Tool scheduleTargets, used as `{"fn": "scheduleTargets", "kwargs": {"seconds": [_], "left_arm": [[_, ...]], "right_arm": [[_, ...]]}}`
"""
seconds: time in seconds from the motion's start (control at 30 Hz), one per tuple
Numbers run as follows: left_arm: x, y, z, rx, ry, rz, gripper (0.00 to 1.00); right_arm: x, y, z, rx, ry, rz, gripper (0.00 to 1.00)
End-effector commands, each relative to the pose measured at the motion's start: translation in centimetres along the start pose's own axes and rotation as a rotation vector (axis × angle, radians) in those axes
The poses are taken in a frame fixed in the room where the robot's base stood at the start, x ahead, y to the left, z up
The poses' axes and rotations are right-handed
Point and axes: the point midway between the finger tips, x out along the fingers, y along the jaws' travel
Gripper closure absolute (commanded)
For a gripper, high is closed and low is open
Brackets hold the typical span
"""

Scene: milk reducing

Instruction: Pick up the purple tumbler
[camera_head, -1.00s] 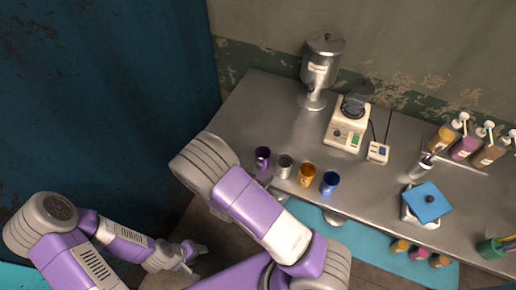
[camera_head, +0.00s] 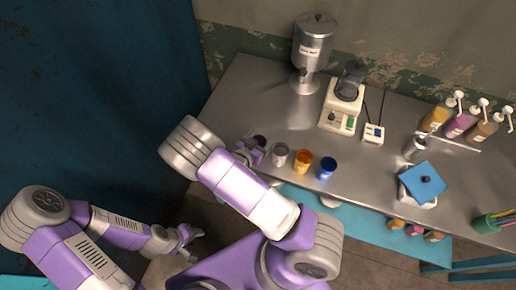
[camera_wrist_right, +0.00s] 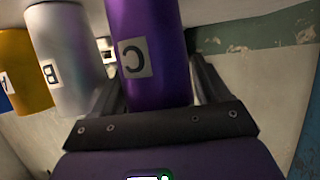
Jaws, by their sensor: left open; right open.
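The purple tumbler (camera_head: 260,140) stands at the left end of a row of cups near the front edge of the metal table, partly hidden by my right gripper (camera_head: 248,152). In the right wrist view the tumbler (camera_wrist_right: 148,40) is large, with a "C" label, and sits between the two open fingers. Gaps show beside it, so the fingers do not look closed on it. My left gripper (camera_head: 190,240) is open and empty, low at the left, away from the table.
A silver cup (camera_head: 279,155), an orange cup (camera_head: 302,161) and a blue cup (camera_head: 327,168) stand to the right of the tumbler. A metal dispenser (camera_head: 312,45) and a blender (camera_head: 344,100) stand behind. The table left of the dispenser is clear.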

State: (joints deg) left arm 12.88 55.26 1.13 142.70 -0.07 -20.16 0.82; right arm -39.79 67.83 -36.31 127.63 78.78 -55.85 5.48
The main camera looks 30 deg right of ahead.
Motion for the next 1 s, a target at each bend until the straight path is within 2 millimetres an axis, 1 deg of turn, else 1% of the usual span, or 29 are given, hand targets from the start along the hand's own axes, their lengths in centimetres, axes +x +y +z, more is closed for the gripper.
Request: {"fn": "scheduleTargets", "kwargs": {"seconds": [0.1,0.13,0.3,0.37,0.4,0.57,0.67,0.77,1.0], "left_arm": [[0.0,0.0,0.0,0.0,0.0,0.0,0.51],[0.0,0.0,0.0,0.0,0.0,0.0,0.51],[0.0,0.0,0.0,0.0,0.0,0.0,0.51],[0.0,0.0,0.0,0.0,0.0,0.0,0.51],[0.0,0.0,0.0,0.0,0.0,0.0,0.51],[0.0,0.0,0.0,0.0,0.0,0.0,0.51],[-0.1,0.0,0.0,0.0,0.0,0.0,0.51],[-0.4,0.1,0.0,0.0,0.0,0.0,0.51],[-1.3,0.5,0.1,0.0,0.0,0.0,0.51]], "right_arm": [[0.0,0.0,0.0,0.0,0.0,0.0,0.25],[0.0,0.0,0.0,0.0,0.0,0.0,0.28],[0.0,0.0,0.0,0.0,0.0,0.0,0.54],[-0.1,0.0,0.0,0.0,0.0,0.0,0.63],[-0.1,0.0,0.0,0.0,0.0,0.0,0.66],[-0.1,0.0,0.0,0.0,0.0,0.0,0.66],[-0.2,-0.1,-0.5,0.001,0.0,-0.001,0.66],[-0.7,-0.1,-1.6,0.004,0.001,-0.001,0.66],[-2.3,-0.1,-6.2,0.006,0.0,-0.001,0.66]]}}
